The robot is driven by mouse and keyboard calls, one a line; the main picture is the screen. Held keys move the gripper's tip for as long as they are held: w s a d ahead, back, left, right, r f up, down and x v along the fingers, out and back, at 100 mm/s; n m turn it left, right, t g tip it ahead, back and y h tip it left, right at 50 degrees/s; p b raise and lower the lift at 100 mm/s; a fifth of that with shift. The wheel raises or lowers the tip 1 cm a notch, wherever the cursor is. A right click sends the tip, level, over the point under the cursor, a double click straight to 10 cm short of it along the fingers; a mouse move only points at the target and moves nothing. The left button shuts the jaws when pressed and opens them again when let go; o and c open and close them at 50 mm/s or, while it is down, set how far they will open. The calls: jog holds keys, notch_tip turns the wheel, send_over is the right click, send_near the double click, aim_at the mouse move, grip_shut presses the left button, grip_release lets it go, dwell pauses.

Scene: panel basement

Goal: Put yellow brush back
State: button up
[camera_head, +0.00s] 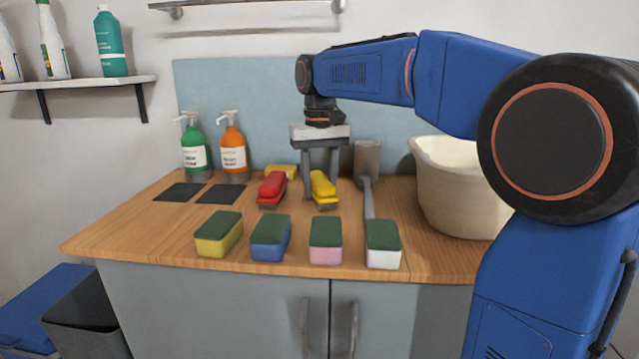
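The yellow brush (323,190) is on the wooden counter near its middle, just right of the red brush (271,189). My gripper (321,182) points straight down at the yellow brush from above. Its two grey fingers are apart, and their lower ends are at the brush's height. The brush shows between and in front of the fingers and hides part of them. I cannot tell whether the fingers touch its sides.
Several sponges line the counter's (150,230) front, including a blue one (270,238). Dark pads (180,193) and soap bottles (233,150) are at left. A grey holder (367,158) stands behind right, beside a cream basin (455,190). A bin (85,315) is lower left.

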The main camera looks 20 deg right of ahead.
jog(key=shift+f, duration=0.2)
jog(key=o, duration=1.1)
